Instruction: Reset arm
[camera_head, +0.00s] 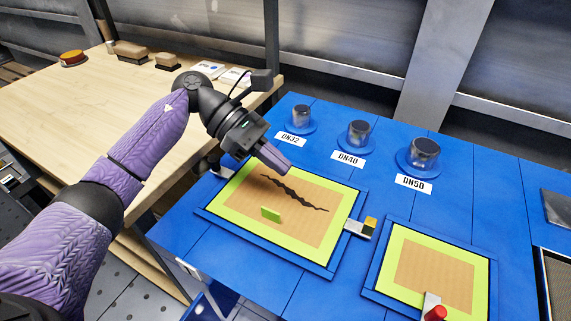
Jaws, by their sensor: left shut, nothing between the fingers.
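My left arm comes in from the left with a purple sleeve. Its gripper (273,157) is shut and empty, above the far edge of a blue-framed panel (222,214) with a lime border. Inside that border is a tan sheet (312,228) with a dark jagged crack-like line. A small green piece (270,214) stands on the sheet, apart from the gripper. My right gripper is not in view.
Metal cylinders on blue bases, labelled DN32 (301,117), DN40 (357,136) and DN50 (423,157), stand behind the panel. A second panel (372,277) with a red knob (436,313) is at lower right. A wooden table (60,130) holds brushes at left.

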